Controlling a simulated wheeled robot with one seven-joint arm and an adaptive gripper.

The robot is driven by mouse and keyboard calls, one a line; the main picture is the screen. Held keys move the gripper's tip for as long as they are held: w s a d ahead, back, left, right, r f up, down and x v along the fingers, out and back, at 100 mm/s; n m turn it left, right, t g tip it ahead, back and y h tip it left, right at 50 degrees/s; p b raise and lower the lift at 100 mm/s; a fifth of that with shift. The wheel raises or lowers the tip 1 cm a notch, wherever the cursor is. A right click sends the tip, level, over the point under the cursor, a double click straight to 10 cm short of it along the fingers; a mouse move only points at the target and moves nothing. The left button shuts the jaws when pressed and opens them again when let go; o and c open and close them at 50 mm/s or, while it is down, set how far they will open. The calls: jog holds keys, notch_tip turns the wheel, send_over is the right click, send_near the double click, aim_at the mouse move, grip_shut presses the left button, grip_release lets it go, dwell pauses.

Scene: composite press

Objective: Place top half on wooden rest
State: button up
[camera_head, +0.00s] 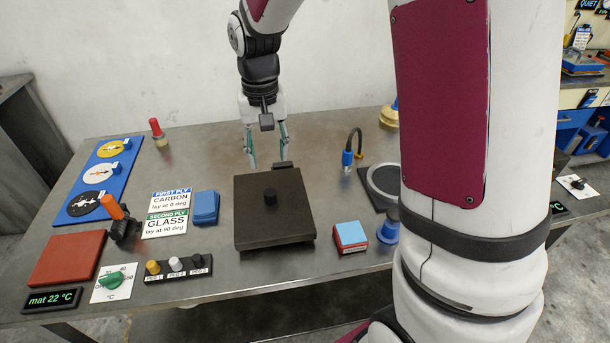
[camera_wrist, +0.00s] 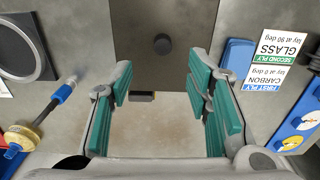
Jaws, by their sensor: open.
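The dark square top half (camera_head: 285,228), with a round black knob (camera_head: 270,194) on it, lies flat at the middle of the table. What lies under it is hidden. Its knob also shows in the wrist view (camera_wrist: 162,44). My gripper (camera_head: 267,154) is open and empty, with its green-padded fingers pointing down behind the plate's far edge. In the wrist view, the fingers (camera_wrist: 165,100) stand apart on either side, with the knob beyond them. I cannot make out a wooden rest for certain in either view.
A small dark block (camera_head: 283,167) stands at the plate's far edge. Left of the plate are a blue block (camera_head: 206,206), ply cards and a peg rack (camera_head: 179,268). Right are a red-and-blue block (camera_head: 350,236), a blue-tipped hose (camera_head: 347,158) and a ringed pad (camera_head: 372,194).

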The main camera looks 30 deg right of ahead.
jog(key=s+r+n+t, duration=0.2)
jog(key=s+r, duration=0.8)
jog(key=s, duration=0.3)
jog(key=s+r+n+t, duration=0.1)
jog(key=s, duration=1.2)
jog(key=shift+a+t, duration=0.25)
jog(key=shift+t, duration=0.05)
jog(key=shift+r+p, duration=0.7)
jog(key=shift+r, duration=0.25)
